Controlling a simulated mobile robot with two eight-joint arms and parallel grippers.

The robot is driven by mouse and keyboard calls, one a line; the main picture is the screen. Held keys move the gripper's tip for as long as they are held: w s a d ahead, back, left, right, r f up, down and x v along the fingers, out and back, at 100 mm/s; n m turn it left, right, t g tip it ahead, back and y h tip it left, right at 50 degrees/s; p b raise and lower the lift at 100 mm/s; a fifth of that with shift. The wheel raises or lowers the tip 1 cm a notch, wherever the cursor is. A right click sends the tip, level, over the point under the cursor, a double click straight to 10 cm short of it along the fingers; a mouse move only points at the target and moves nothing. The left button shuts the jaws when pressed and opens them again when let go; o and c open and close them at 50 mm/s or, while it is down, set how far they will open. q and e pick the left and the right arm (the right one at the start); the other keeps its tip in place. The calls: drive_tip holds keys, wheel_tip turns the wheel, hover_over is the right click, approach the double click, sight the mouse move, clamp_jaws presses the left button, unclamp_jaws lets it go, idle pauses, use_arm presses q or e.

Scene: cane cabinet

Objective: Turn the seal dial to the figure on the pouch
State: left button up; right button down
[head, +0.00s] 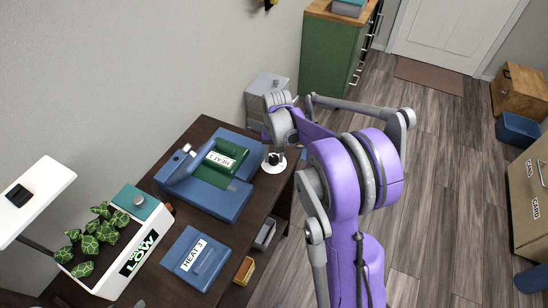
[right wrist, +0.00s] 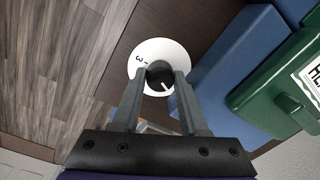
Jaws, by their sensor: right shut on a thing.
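The seal dial is a white disc (right wrist: 147,50) with a black knob (right wrist: 158,72); the disc also shows in the head view (head: 276,167). My right gripper (right wrist: 160,78) is shut on the knob, one finger on each side. A figure 3 with a tick shows on the disc, left of the knob. A white pointer line on the knob points to the lower right, away from the 3. Other figures are hidden. A green pouch (head: 213,175) lies on the blue sealer (head: 226,206); its label reads HEAT and a small figure, perhaps 2. My left gripper is out of view.
A blue pouch (head: 182,262) marked HEAT 3 lies nearer on the dark table (head: 205,128). A white planter (head: 106,276) marked LOW holds green plants, under a white lamp (head: 38,192). A grey drawer unit (head: 262,88) stands behind the table.

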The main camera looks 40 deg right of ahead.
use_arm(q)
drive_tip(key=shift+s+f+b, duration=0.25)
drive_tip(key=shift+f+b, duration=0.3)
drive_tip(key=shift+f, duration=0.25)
use_arm(e)
drive_tip(key=m, duration=0.3)
drive_tip(key=shift+m, duration=0.4)
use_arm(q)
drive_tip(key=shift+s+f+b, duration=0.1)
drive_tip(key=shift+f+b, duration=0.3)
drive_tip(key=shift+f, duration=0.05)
use_arm(e)
drive_tip(key=shift+m, duration=1.7)
drive_tip(key=shift+c, duration=2.2)
unclamp_jaws()
